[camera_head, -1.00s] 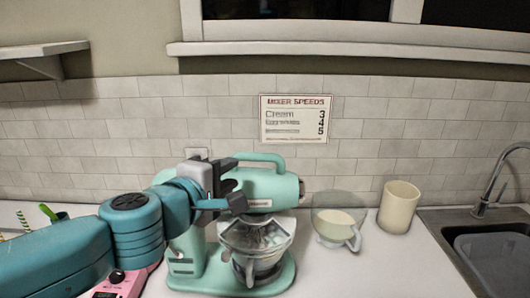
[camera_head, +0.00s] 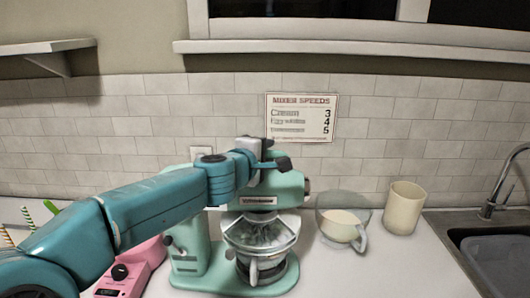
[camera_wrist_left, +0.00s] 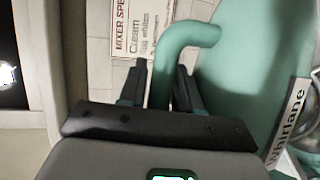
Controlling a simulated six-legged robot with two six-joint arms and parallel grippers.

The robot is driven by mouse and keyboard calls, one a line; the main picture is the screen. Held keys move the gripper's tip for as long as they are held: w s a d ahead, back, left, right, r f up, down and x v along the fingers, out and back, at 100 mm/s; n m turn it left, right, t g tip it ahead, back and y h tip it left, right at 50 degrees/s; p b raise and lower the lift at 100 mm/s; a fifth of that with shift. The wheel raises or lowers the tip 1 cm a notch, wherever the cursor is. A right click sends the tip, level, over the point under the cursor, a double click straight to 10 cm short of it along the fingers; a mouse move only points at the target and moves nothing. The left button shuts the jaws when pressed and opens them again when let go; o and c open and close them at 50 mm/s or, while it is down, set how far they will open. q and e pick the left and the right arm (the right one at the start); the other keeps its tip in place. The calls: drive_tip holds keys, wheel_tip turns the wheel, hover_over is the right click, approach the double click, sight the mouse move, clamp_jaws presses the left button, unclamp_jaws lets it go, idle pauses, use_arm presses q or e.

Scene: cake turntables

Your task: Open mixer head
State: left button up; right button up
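The teal mixer (camera_head: 185,250) stands on the counter with its head (camera_head: 285,188) lying level over a bowl (camera_head: 262,268). A clear guard sits around the bowl's top. My left gripper (camera_head: 274,155) is at the top of the head. In the left wrist view its two dark fingers (camera_wrist_left: 162,85) lie on either side of the curved teal handle (camera_wrist_left: 190,33), close against it, and look shut on it. The head's side with its white name label (camera_wrist_left: 288,120) is at the right there. In the head view the gripper hides most of the handle. My right gripper is not in view.
A clear jug (camera_head: 342,225) with pale contents and a cream canister (camera_head: 403,208) stand right of the mixer, before the sink (camera_head: 490,255). A pink appliance (camera_head: 130,270) is at the left. A speed sign (camera_head: 301,117) hangs on the tiled wall.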

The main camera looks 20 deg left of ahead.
use_arm(q)
drive_tip(key=shift+s+r, duration=0.1)
drive_tip(key=shift+s, duration=0.05)
drive_tip(key=shift+w, duration=0.2)
clamp_jaws()
drive_tip(key=shift+s+a+r+n+h, duration=0.2)
drive_tip(key=shift+a+r+n, duration=0.15)
drive_tip(key=shift+a+r, duration=0.35)
drive_tip(key=shift+s+a+r+n+h, duration=0.15)
drive_tip(key=shift+a+r+n, duration=0.3)
drive_tip(key=shift+r, duration=0.35)
drive_tip(key=shift+s+a+r+n+t, duration=0.2)
drive_tip(key=shift+a+r+n+t, duration=0.1)
drive_tip(key=shift+a+r, duration=0.35)
drive_tip(key=shift+s+a+r+n+t, duration=0.15)
drive_tip(key=shift+a+r+n+t, duration=0.15)
drive_tip(key=shift+a+r, duration=0.3)
drive_tip(key=s+a+r+n+t+b, duration=0.1)
drive_tip(key=s+a+r+n+b, duration=0.1)
drive_tip(key=a, duration=0.5)
drive_tip(key=s+a+r+n+t+b, duration=0.2)
drive_tip(key=a+r+n+b, duration=0.1)
drive_tip(key=a+n, duration=0.2)
drive_tip(key=shift+a+r, duration=0.2)
drive_tip(key=shift+a, duration=0.7)
